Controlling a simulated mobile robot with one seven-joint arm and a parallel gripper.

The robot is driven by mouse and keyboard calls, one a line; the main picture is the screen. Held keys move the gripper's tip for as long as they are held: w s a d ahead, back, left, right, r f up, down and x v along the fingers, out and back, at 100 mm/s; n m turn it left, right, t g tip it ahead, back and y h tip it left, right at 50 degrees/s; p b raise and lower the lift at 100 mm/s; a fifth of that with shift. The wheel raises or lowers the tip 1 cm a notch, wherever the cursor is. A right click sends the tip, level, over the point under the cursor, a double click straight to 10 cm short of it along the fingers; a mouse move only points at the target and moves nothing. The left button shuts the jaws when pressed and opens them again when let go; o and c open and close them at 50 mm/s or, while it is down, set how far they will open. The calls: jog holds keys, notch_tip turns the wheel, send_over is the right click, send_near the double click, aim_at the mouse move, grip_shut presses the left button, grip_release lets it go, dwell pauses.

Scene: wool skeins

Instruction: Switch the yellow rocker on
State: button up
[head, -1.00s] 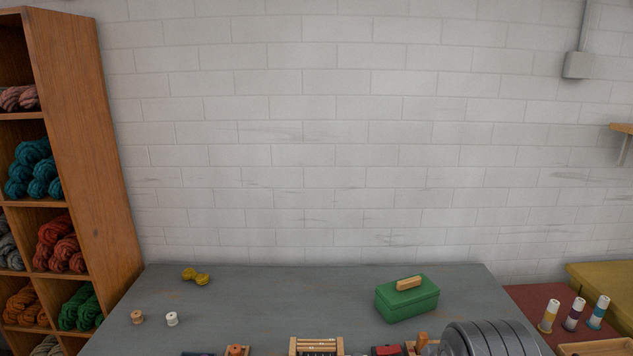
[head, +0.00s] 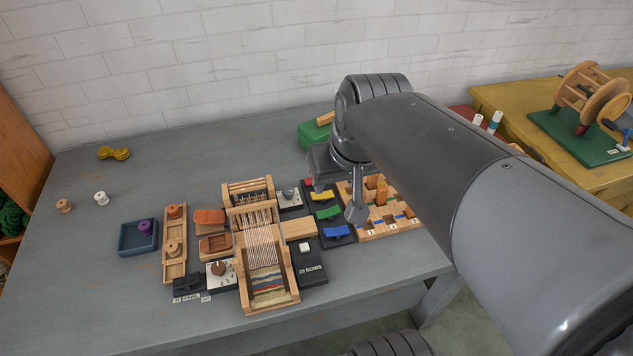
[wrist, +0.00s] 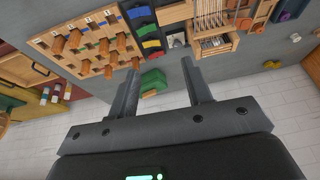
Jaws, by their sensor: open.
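A block with wooden pegs (head: 380,232) stands right of the panel. A small loom (head: 265,255) and a black box with a white button (head: 312,265) are to its left. A green box (head: 313,134) stands behind, partly hidden by my arm. The table's left part is mostly clear.

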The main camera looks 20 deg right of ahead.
jog(key=w+f, duration=0.1)
jog(key=w, duration=0.2)
jog(key=w+d+f+g, duration=0.1)
jog(key=w, duration=0.3)
jog(key=w+d+f+g+y, duration=0.1)
jog(key=w, duration=0.3)
jog(key=shift+w+d+f, duration=0.15)
jog(key=shift+w+d, duration=0.1)
grip_shut()
jog(key=w+d+f+g+y, duration=0.2)
jog(key=w+d+f, duration=0.3)
jog(key=w+f, duration=0.6)
jog(key=shift+w+d+g, duration=0.2)
jog(key=shift+w+g, duration=0.1)
jog(key=shift+w, duration=0.05)
